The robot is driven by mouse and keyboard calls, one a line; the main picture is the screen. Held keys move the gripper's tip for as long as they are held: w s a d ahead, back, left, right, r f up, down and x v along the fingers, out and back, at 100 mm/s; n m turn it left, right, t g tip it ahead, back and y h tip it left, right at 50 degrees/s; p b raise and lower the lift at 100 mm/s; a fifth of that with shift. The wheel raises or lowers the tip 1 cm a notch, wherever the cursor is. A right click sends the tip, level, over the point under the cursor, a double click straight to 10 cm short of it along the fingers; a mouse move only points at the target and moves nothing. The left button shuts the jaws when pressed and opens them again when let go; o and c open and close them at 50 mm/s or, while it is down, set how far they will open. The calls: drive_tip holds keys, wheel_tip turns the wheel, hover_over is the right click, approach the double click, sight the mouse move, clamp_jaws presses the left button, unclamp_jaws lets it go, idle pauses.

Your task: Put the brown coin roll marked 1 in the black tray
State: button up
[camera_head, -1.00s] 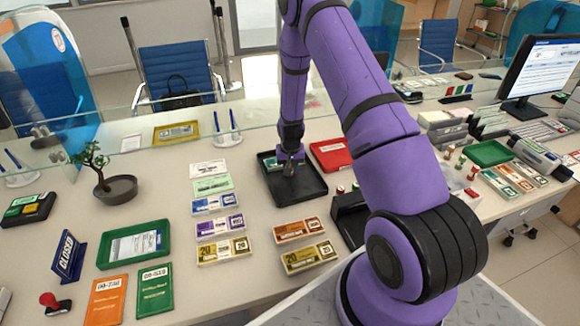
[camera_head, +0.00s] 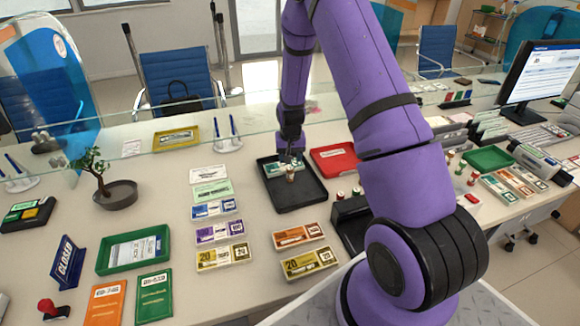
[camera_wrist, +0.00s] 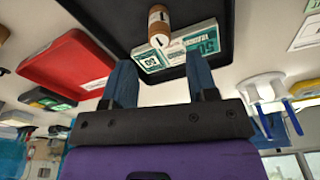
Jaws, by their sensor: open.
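The brown coin roll (camera_head: 290,174) stands in the black tray (camera_head: 296,196), apparently upright. In the wrist view the roll (camera_wrist: 158,20) shows its pale end marked 1 toward me. A teal banknote bundle marked 50 (camera_head: 274,169) lies in the tray beside the roll; it also shows in the wrist view (camera_wrist: 190,43). My gripper (camera_head: 290,157) is just above the roll. In the wrist view its two blue fingers (camera_wrist: 160,65) are apart with nothing between them, and the roll lies beyond the tips.
A red tray (camera_head: 335,157) stands right of the black tray. A black holder (camera_head: 350,222) with coin rolls is at front right. Several banknote bundles (camera_head: 220,232) lie left and in front. A glass screen (camera_head: 130,130) runs behind. Bare counter (camera_head: 255,215) shows left of the tray.

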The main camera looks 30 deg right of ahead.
drive_tip(key=s+a+r+n+t, duration=0.1)
drive_tip(key=s+a+r, duration=0.2)
drive_tip(key=r, duration=0.7)
drive_tip(key=s+a+r+n, duration=0.1)
drive_tip(key=s+a+r, duration=0.25)
drive_tip(key=r, duration=0.65)
drive_tip(key=s+a+r+n+t, duration=0.15)
drive_tip(key=s+r, duration=0.25)
drive_tip(key=r, duration=0.6)
drive_tip(key=s+a+r, duration=0.2)
drive_tip(key=s+r, duration=0.1)
drive_tip(key=s, duration=0.4)
drive_tip(key=s+a+r+n+t, duration=0.1)
drive_tip(key=s+r, duration=0.3)
drive_tip(key=s, duration=0.4)
drive_tip(key=s+a+r+n, duration=0.1)
drive_tip(key=s+a+r, duration=0.3)
drive_tip(key=s, duration=0.4)
drive_tip(key=shift+y, duration=0.3)
